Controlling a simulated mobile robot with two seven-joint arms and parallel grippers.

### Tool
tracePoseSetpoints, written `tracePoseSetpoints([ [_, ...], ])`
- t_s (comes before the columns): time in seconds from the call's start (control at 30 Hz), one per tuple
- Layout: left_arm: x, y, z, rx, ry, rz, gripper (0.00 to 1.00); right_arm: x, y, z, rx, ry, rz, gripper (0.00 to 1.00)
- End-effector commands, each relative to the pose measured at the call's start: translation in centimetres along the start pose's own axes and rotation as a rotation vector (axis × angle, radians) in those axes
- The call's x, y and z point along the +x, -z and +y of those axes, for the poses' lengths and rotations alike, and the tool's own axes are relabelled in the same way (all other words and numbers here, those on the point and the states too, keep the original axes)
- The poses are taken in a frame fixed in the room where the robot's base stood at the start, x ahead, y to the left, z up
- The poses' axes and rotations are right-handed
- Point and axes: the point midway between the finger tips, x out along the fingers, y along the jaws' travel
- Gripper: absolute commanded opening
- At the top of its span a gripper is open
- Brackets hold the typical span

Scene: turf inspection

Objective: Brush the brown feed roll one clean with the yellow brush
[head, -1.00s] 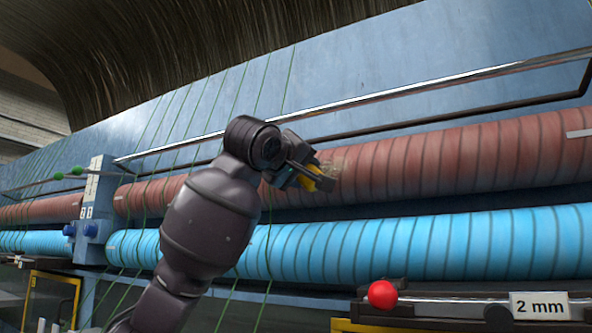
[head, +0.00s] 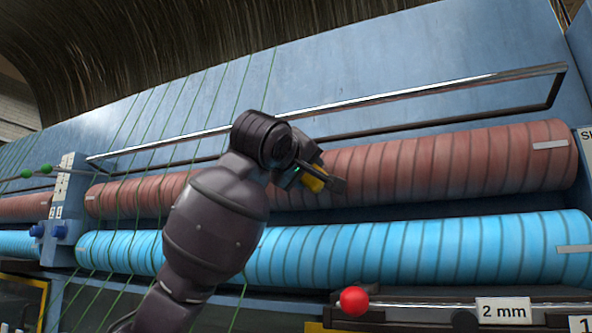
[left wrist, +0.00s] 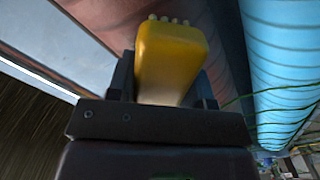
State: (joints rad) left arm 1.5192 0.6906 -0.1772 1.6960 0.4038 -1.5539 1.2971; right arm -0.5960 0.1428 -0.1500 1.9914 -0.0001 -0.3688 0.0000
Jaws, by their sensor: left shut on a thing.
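The long brown feed roll (head: 430,168), wound with dark spiral lines, runs across the head view above a bright blue roll. My left gripper (head: 327,181) is shut on the yellow brush (head: 312,184) at the front of the brown roll, left of its middle. The left wrist view shows the yellow brush (left wrist: 170,58) between the fingers, with pale tufts at its far end, beside the brown roll (left wrist: 120,22). Whether the tufts touch the roll I cannot tell. No fuzz shows on the visible roll surface; the part behind my gripper is hidden. My right gripper is out of view.
The blue roll (head: 400,250) lies just below. A shiny bar (head: 420,92) runs above the brown roll, and green yarns (head: 130,195) cross both rolls at left. A red ball knob (head: 354,300) and a "2 mm" label (head: 502,310) are at lower right.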

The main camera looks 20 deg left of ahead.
Motion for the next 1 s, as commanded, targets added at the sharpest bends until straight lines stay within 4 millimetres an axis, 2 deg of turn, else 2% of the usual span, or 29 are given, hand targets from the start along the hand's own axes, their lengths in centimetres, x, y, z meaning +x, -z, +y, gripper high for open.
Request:
tracePoseSetpoints([
  [0.3,0.0,-1.1,0.9,0.001,0.000,-0.004,0.28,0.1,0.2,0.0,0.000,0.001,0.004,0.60],
  [0.6,-0.1,-2.4,2.3,0.001,-0.001,-0.003,0.28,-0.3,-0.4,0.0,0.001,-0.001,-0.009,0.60],
  [1.0,-0.7,-2.4,2.2,0.000,0.000,-0.001,0.28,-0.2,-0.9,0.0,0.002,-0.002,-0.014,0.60],
])
